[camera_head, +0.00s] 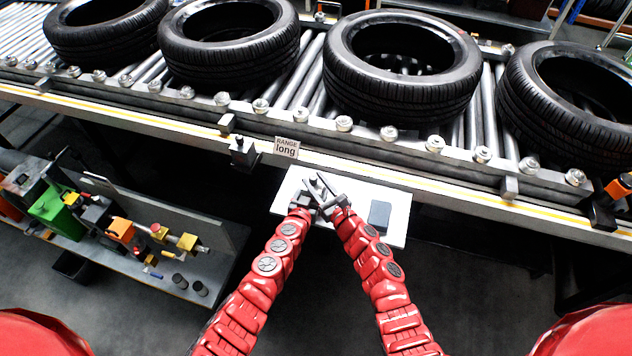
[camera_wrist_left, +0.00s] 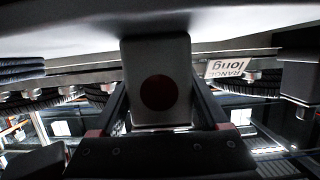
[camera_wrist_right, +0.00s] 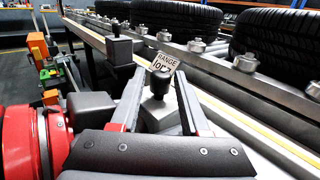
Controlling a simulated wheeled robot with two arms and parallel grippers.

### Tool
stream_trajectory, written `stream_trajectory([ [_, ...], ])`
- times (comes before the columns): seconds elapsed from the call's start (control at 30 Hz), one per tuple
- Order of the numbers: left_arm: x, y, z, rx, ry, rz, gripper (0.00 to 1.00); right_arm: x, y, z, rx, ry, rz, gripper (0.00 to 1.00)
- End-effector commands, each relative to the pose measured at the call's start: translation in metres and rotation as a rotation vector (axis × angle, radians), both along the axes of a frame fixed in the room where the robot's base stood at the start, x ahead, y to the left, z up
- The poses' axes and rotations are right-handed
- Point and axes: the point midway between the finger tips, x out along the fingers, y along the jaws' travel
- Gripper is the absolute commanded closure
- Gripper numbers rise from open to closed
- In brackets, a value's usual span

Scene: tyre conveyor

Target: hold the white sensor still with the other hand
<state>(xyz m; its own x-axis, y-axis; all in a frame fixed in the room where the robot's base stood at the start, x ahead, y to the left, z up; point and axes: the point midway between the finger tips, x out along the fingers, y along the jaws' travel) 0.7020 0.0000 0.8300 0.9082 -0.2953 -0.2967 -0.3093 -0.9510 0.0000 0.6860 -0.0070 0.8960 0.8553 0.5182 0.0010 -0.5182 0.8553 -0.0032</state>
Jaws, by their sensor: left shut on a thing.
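In the right wrist view the sensor (camera_wrist_right: 158,118) shows a black knob (camera_wrist_right: 161,83) on top. My right gripper (camera_wrist_right: 160,100) is open, its fingers spread on either side of the sensor; contact cannot be made out. In the head view both grippers meet over the white shelf (camera_head: 350,222) and mostly hide the sensor.
A dark grey box (camera_head: 380,214) lies on the shelf, right of my grippers. A sign reading "RANGE long" (camera_head: 287,147) hangs on the conveyor edge behind. A tool bench (camera_head: 170,250) is at the left.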

Motion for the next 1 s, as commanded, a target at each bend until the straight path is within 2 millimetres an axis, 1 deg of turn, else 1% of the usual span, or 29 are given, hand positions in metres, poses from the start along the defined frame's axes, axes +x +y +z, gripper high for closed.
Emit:
stream_trajectory([
  [0.03,0.000,0.000,0.001,0.000,-0.001,0.000,0.72,0.000,0.000,0.000,0.000,0.000,0.000,0.44],
  [0.07,0.000,0.000,0.001,0.000,-0.001,0.000,0.72,0.000,0.000,0.000,0.000,0.000,0.000,0.38],
  [0.37,0.000,0.000,0.001,-0.001,-0.002,0.000,0.72,0.000,0.001,0.000,0.000,0.000,0.010,0.38],
  [0.57,0.001,-0.001,0.001,-0.001,-0.002,-0.001,0.72,0.002,0.001,0.001,-0.004,-0.005,0.086,0.38],
  [0.67,0.001,0.000,0.001,-0.001,-0.002,0.000,0.72,0.002,-0.003,-0.001,-0.005,0.002,0.140,0.38],
  [0.7,0.001,0.000,0.001,-0.001,-0.002,0.000,0.72,-0.005,-0.007,-0.002,-0.003,0.002,0.136,0.38],
  [0.87,0.000,0.000,0.001,-0.001,-0.002,0.000,0.72,-0.025,-0.024,-0.002,-0.003,0.003,0.133,0.38],
  [1.0,0.000,0.000,0.001,-0.001,-0.002,0.000,0.72,-0.045,-0.039,-0.002,-0.002,0.004,0.133,0.38],
])
